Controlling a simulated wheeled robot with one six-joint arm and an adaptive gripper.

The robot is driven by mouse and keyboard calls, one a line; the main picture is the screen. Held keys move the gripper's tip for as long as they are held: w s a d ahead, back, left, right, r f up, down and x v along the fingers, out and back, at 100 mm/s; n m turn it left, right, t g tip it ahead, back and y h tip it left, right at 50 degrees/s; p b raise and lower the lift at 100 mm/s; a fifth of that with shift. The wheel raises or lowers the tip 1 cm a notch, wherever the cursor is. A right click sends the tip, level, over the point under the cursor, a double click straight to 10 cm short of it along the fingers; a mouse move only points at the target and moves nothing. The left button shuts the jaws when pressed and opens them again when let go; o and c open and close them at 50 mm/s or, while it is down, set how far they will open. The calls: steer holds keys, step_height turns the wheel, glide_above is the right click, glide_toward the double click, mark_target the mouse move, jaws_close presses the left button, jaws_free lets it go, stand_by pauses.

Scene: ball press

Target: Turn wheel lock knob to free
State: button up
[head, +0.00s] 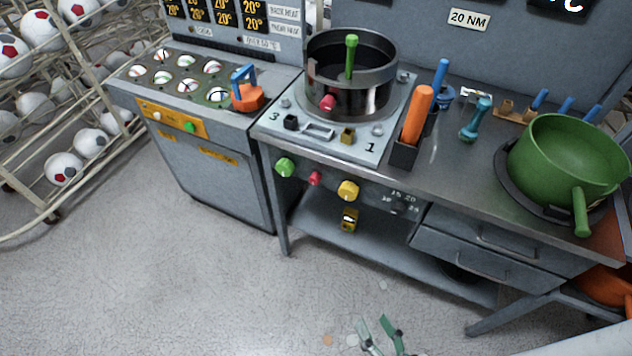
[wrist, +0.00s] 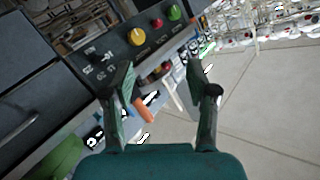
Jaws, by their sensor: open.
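The press front panel carries a green knob (head: 284,167), a red knob (head: 315,178), a yellow knob (head: 348,190) and a dark dial (head: 398,207) with numbers around it. No label legible here tells which one is the wheel lock knob. In the wrist view the yellow knob (wrist: 137,37), red knob (wrist: 156,22), green knob (wrist: 174,12) and dark dial (wrist: 101,70) show beyond the fingers. My gripper (head: 373,321) is open and empty over the floor, in front of the bench and apart from the knobs. It also shows in the wrist view (wrist: 160,82).
A steel pot-like ring (head: 350,100) stands on the press plate. A green pot (head: 555,165) and an orange-handled tool (head: 416,115) are on the bench top. Drawers (head: 485,255) lie right of the panel. A ball rack (head: 60,110) stands left. The floor in front is clear.

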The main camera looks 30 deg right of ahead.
steer(key=w+d+f+m+t+h, duration=0.15)
steer(key=w+m, duration=0.25)
steer(key=w, duration=0.4)
steer(key=w+d+f+m+y, duration=0.1)
steer(key=w+f+m, duration=0.2)
steer(key=w, duration=0.4)
steer(key=m, duration=0.6)
glide_toward(317, 183)
steer(key=shift+t+h, duration=0.25)
steer(key=shift+t, duration=0.1)
steer(key=w, duration=1)
steer(key=shift+w+d+f, duration=0.25)
steer(key=shift+d+f, duration=0.1)
jaws_close()
